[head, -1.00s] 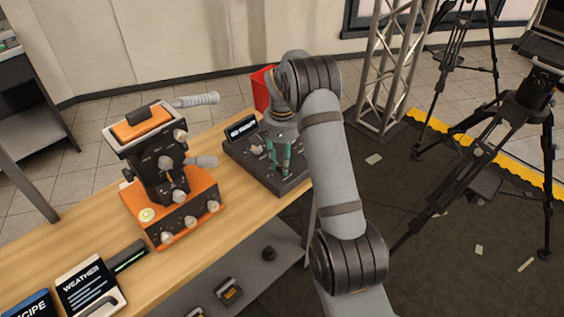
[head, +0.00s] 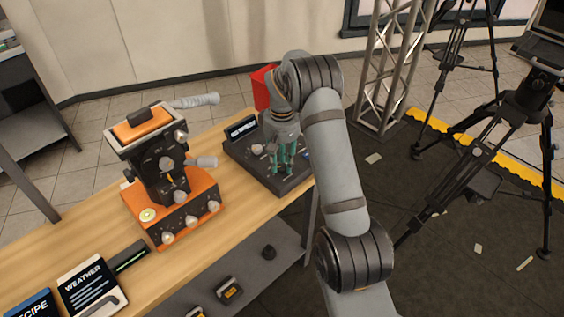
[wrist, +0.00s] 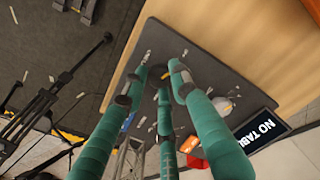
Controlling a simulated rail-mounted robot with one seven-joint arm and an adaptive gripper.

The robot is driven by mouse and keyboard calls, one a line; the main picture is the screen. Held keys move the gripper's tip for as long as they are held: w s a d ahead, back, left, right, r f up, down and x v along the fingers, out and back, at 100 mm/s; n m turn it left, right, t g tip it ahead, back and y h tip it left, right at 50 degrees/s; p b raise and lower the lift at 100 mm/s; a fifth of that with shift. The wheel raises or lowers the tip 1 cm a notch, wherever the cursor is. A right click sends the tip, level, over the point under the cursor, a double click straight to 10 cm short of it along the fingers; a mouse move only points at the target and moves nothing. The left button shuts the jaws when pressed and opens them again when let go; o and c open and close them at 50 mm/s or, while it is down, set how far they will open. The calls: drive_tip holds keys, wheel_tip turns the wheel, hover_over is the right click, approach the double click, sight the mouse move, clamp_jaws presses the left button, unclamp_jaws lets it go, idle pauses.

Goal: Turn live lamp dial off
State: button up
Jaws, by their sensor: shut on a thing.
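The dark control panel (head: 240,157) lies on the wooden table, and it also shows in the wrist view (wrist: 208,62). My gripper (head: 284,167) has teal fingers and reaches down onto the right part of this panel. In the wrist view my gripper (wrist: 157,80) has its fingertips around one spot close to the panel face. It is shut on a dial that the fingers mostly hide. I cannot read the dial's label or its setting. A pale knob (head: 257,149) stands on the panel left of the fingers, clear of them.
A small dark sign (head: 241,128) stands at the panel's back edge, with a red bin (head: 262,88) behind it. An orange device (head: 172,208) with knobs and levers stands to the left. A truss (head: 391,65) and tripods (head: 520,110) stand to the right.

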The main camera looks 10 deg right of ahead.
sight(282, 166)
idle(0.3)
drive_tip(key=o, duration=1.1)
drive_tip(key=shift+o, duration=0.2)
drive_tip(key=shift+r, duration=0.1)
wheel_tip(282, 166, up, 12)
drive_tip(key=shift+f, duration=0.2)
wheel_tip(282, 166, down, 12)
drive_tip(key=shift+r, duration=0.1)
idle(0.4)
